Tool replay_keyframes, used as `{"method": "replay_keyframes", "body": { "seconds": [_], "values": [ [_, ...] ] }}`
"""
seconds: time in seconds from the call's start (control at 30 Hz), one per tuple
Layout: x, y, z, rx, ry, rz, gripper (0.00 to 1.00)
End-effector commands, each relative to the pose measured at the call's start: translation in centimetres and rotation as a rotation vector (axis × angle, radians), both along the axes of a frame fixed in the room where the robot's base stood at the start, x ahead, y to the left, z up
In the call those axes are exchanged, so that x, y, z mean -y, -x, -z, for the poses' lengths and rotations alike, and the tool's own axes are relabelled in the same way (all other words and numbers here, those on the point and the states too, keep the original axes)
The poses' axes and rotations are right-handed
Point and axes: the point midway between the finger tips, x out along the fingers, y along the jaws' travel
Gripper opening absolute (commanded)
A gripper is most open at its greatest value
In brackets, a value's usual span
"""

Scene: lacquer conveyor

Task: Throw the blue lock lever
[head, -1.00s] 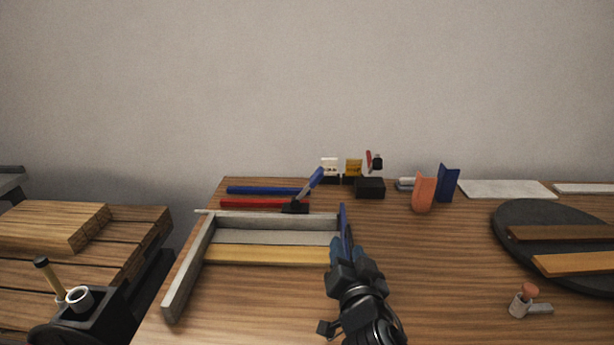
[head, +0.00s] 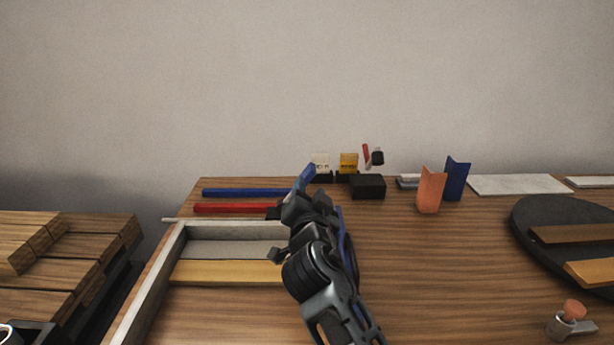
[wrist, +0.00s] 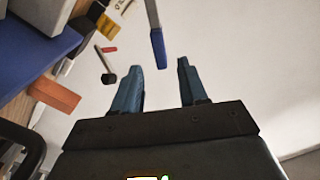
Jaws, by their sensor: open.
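The blue lock lever (head: 304,177) rises tilted to the right from a dark base at the back of the tray-like frame (head: 150,275). My gripper (head: 309,198) is just in front of it in the head view and hides its lower part and most of its base. In the wrist view the lever's blue grip (wrist: 157,47) on a grey shaft points at the gap between my open fingers (wrist: 160,70). The grip's end is a little beyond the fingertips, with nothing held between them. I cannot tell the exact distance.
Blue (head: 247,192) and red (head: 235,207) bars lie behind the frame. A black block (head: 367,186), yellow sign (head: 348,162) and red-and-black piece (head: 376,157) stand to the right. Orange (head: 430,190) and blue (head: 455,178) angled pieces stand farther right. The table's middle right is clear.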

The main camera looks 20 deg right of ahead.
Motion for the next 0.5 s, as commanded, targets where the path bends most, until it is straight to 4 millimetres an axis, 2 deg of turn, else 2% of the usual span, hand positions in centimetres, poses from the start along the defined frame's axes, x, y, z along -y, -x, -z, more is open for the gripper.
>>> {"method": "replay_keyframes", "body": {
  "seconds": [0.5],
  "values": [
    [2.1,-6.4,-0.2,0.0,0.001,0.001,0.43]
  ]
}}
